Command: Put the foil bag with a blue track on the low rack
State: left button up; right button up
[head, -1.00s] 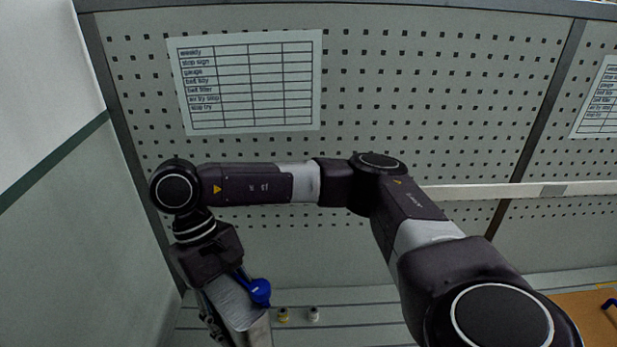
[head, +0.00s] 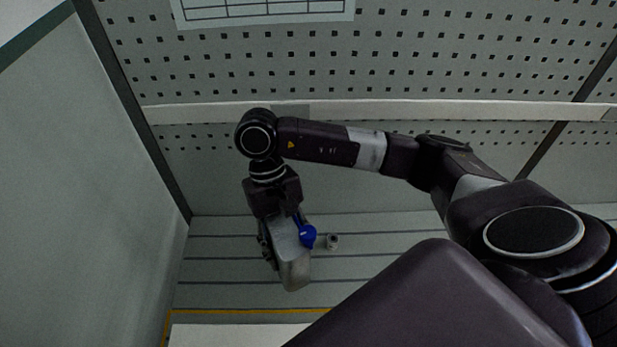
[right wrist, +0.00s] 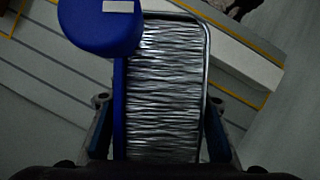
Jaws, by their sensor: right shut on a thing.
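My right gripper (head: 278,238) is shut on the foil bag (head: 291,268), which hangs below it in the head view. The bag is silver, with a round blue part (head: 307,236) on its right side. In the right wrist view the bag (right wrist: 170,85) shows crinkled foil with a blue strip down its left edge, between the two fingers of my right gripper (right wrist: 160,125). The blue part (right wrist: 100,25) sticks out at its top left. The bag seems to be held clear of the grey lined surface below. I cannot make out a low rack for certain. My left gripper is not in view.
A small pale cylinder (head: 333,241) stands just right of the bag. The grey lined surface (head: 215,270) has free room on the left. A yellow line and a white board (head: 240,334) lie nearer. A perforated wall (head: 400,60) stands behind, a plain panel (head: 90,200) at left.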

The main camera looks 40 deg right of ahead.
jog(key=w+f+m, duration=0.1)
jog(key=w+a+f+m+y+b, duration=0.1)
jog(key=w+m, duration=0.1)
jog(key=shift+w+m, duration=0.1)
jog(key=shift+m, duration=0.2)
jog(key=w+a+r+m+t+y+b, duration=0.1)
jog(key=w+a+r+m+t, duration=0.4)
jog(key=w+m, duration=0.45)
jog(key=w+a+r+m+t+y, duration=0.1)
jog(key=w+a+r+m+t, duration=0.1)
jog(key=w+r+m, duration=0.7)
pick_arm(q)
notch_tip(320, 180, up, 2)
jog(key=p, duration=0.4)
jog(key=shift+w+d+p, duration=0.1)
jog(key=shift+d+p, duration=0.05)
jog(key=shift+p, duration=0.25)
pick_arm(e)
notch_tip(320, 180, down, 22)
jog(key=s, duration=0.1)
jog(key=shift+s+m, duration=0.25)
jog(key=shift+m, duration=0.2)
jog(key=shift+a+f, duration=0.1)
jog(key=shift+f, duration=0.15)
jog(key=o, duration=1.4)
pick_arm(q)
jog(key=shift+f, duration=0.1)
